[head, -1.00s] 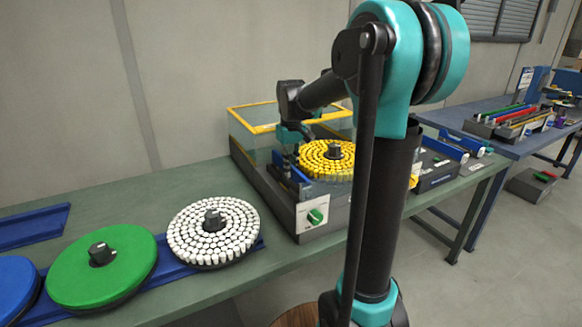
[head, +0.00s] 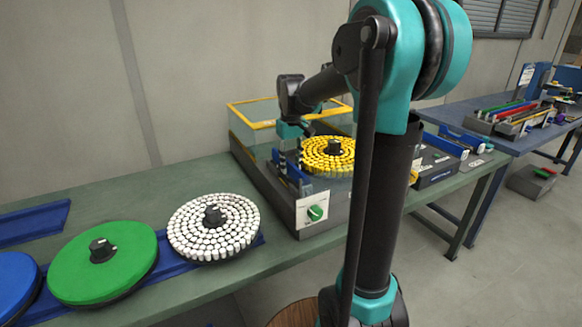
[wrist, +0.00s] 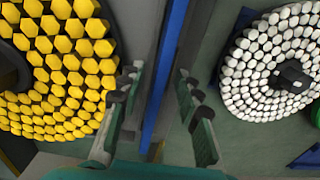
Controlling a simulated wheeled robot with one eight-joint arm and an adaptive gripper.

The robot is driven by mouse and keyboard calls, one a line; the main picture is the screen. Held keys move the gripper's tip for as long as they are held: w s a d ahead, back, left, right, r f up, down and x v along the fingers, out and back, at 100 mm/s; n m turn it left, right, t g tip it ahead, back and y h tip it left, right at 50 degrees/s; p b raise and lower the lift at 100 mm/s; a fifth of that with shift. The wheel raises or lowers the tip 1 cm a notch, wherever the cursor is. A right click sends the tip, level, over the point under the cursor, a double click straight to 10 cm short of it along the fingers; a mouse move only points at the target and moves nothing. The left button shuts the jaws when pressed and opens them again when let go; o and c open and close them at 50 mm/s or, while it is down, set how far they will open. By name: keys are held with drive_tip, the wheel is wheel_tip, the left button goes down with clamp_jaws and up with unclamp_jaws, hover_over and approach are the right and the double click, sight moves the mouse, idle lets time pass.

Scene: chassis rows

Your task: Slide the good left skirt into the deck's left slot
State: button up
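My gripper (wrist: 157,84) is open in the wrist view, with its two fingers apart. A long, narrow blue strip (wrist: 168,60) runs through the gap between them; I cannot tell whether either finger touches it. In the head view my gripper (head: 292,131) hangs over the grey machine beside the yellow disc, partly hidden by its own wrist. Blue upright pieces (head: 297,174) stand below it there. Which piece is the good left skirt cannot be told. The deck and its left slot cannot be clearly made out; my arm hides part of the bench.
The yellow-topped disc (head: 328,155) is close to the gripper. A yellow-edged clear guard (head: 250,115) stands behind. White (head: 213,228) and green (head: 103,262) discs lie left on a blue rail. Blue pieces on a grey block (head: 440,172) and a rack of colored bars (head: 515,122) are right.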

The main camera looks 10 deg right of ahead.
wheel_tip(320, 180, up, 11)
idle(0.3)
drive_tip(key=shift+f, duration=0.1)
